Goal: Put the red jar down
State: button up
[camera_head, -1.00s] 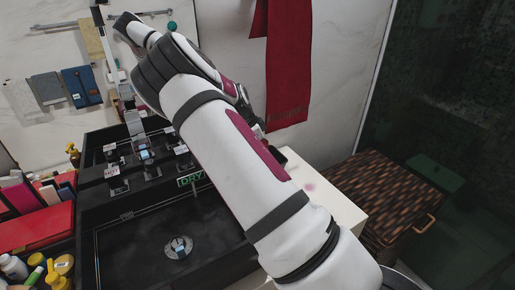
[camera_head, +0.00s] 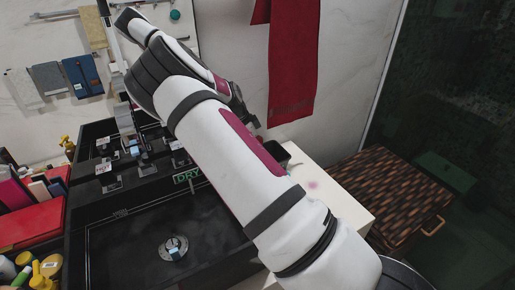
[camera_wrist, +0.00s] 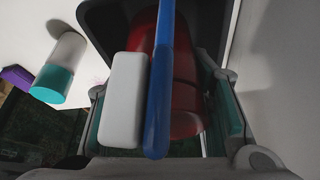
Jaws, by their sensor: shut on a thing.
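The red jar (camera_wrist: 185,97) is in the wrist view, between the green-lined fingers of my gripper (camera_wrist: 163,112), which is shut on it. A blue bar (camera_wrist: 160,85) and a white block (camera_wrist: 124,100) cover part of the jar from the camera. A dark surface (camera_wrist: 97,22) shows behind the jar; I cannot tell whether the jar touches it. In the head view my arm hides the jar, and only part of my gripper (camera_head: 252,122) shows beyond it, near the red towel.
A black sink (camera_head: 130,245) with a "DRY" label and a white counter (camera_head: 335,200) lie below the arm. A woven hamper (camera_head: 395,190) stands at right. A red towel (camera_head: 293,70) hangs behind. A white-and-teal bottle (camera_wrist: 58,68) is at left in the wrist view.

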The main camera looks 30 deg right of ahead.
jog(key=shift+f, duration=0.3)
